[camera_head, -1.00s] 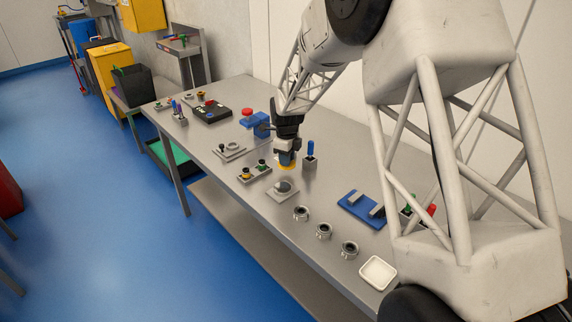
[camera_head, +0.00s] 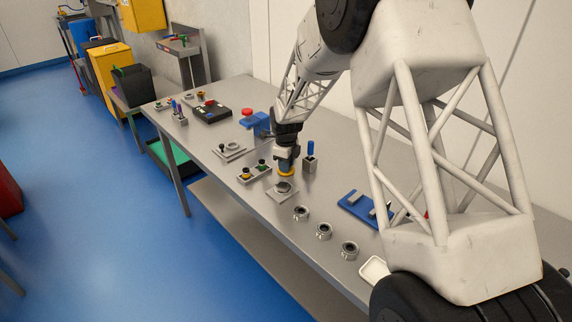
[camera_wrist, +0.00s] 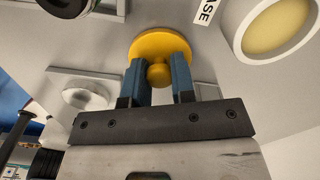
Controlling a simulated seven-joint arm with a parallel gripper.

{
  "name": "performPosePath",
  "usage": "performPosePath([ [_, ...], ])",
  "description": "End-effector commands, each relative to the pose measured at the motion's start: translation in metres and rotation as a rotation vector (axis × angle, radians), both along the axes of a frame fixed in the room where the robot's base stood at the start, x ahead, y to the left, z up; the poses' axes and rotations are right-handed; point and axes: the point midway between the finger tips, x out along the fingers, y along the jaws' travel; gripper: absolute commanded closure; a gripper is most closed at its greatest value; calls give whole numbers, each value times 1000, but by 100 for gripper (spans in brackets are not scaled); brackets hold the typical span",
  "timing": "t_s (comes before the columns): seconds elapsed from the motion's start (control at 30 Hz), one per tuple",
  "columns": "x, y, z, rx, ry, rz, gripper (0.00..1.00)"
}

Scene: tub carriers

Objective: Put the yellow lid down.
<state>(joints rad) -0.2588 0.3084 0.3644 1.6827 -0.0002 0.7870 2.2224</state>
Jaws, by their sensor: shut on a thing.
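The yellow lid (camera_head: 286,174) hangs flat under my gripper (camera_head: 286,163) in the head view, over or just behind a grey plate with a round disc (camera_head: 283,188). I cannot tell whether the lid touches anything. In the wrist view, the blue fingers of my gripper (camera_wrist: 158,76) are shut on the knob of the yellow lid (camera_wrist: 150,43). The fingers hide part of its near rim. A pale round tub with yellowish contents (camera_wrist: 275,27) is at the upper right, beside a label reading "ASE".
Three round metal pots (camera_head: 324,231) stand in a row nearer the camera. A carrier with yellow and green knobs (camera_head: 254,172) is to the left, a blue-handled tool in a holder (camera_head: 309,157) to the right. A blue fixture (camera_head: 355,207) and white tray (camera_head: 373,271) are nearer.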

Motion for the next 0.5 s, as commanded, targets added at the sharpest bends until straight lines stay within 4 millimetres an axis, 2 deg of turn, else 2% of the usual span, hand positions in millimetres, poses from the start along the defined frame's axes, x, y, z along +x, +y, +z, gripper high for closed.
performPosePath([
  [0.43,0,0,-3,0,0,0,98],
  [0.47,0,0,-3,1,-1,0,73],
  [0.5,0,0,-3,1,-1,0,67],
])
